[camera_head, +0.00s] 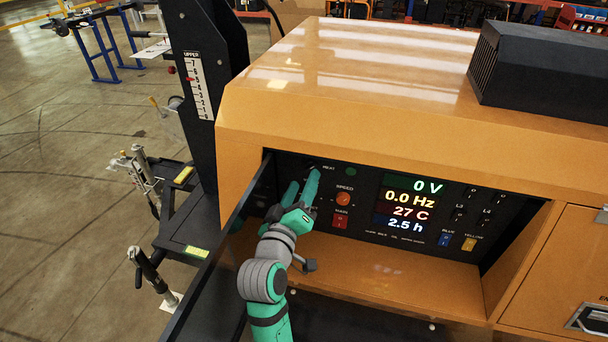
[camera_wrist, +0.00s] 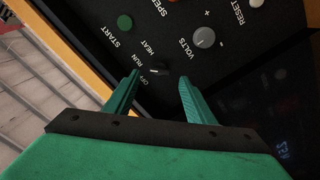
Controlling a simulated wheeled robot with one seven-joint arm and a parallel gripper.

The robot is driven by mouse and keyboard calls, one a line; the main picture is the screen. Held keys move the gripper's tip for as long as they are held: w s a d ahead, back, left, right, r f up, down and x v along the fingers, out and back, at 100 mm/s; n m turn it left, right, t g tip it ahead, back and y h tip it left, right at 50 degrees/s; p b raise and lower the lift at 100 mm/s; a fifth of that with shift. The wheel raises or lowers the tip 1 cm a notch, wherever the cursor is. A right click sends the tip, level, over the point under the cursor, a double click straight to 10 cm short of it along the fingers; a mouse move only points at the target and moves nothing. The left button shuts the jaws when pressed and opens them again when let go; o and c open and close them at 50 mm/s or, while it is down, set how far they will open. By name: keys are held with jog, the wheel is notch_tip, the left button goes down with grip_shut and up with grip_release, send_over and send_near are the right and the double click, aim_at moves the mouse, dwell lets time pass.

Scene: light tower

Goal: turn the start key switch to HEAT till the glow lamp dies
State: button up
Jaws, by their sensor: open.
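The start key switch (camera_wrist: 158,70) is a small dark knob on the black control panel in the wrist view, with OFF, RUN, HEAT and START printed around it. Which mark it points to is too dark to tell. My gripper (camera_wrist: 160,76) is open, its two green fingers on either side of the switch with gaps. In the head view my gripper (camera_head: 303,178) is at the panel's upper left and hides the switch. A dark green round part (camera_wrist: 124,22) is near START; it also shows in the head view (camera_head: 351,171). I cannot tell whether it is the glow lamp.
A grey VOLTS knob (camera_wrist: 204,37) is close to the right finger. An orange SPEED knob (camera_head: 344,198), a red switch (camera_head: 340,221) and a lit display (camera_head: 411,207) are further right.

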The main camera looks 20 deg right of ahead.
aim_at(308, 169)
jog(key=shift+x, duration=2.25)
jog(key=c, duration=1)
jog(key=shift+a, duration=0.1)
jog(key=shift+c, duration=0.2)
